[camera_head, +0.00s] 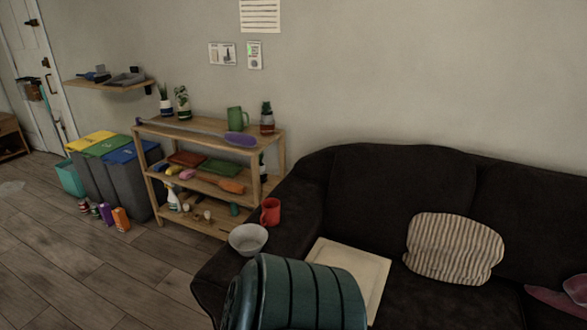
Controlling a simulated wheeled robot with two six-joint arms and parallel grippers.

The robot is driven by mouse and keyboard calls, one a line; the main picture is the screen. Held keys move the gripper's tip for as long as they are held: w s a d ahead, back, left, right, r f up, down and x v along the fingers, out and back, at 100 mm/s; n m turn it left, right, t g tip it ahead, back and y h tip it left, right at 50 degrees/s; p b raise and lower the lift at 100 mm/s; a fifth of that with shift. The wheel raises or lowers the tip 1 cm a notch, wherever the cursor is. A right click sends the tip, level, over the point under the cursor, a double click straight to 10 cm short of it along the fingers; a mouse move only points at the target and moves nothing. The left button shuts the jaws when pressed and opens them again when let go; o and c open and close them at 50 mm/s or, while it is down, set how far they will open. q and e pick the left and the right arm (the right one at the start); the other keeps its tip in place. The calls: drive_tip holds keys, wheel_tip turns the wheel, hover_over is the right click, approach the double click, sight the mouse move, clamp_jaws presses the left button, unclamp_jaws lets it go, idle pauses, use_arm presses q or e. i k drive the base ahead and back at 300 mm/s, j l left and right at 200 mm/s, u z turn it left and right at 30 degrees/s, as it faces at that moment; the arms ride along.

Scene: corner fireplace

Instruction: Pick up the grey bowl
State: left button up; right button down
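The grey bowl (248,238) stands upright on the left arm of the dark sofa, near its front. It looks empty from here. Neither of my grippers is in view.
A red mug (271,211) stands behind the bowl on the dark sofa (355,195). A pale board (350,272) and striped cushion (454,249) lie on the seat. A wooden shelf (210,130) stands behind left. A teal ribbed shape (300,292) fills the bottom middle.

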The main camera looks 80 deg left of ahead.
sight(248, 240)
drive_tip(key=k+l+u, duration=0.1)
drive_tip(key=u, duration=2)
drive_tip(key=i+l+u, duration=0.15)
drive_tip(key=u, duration=0.9)
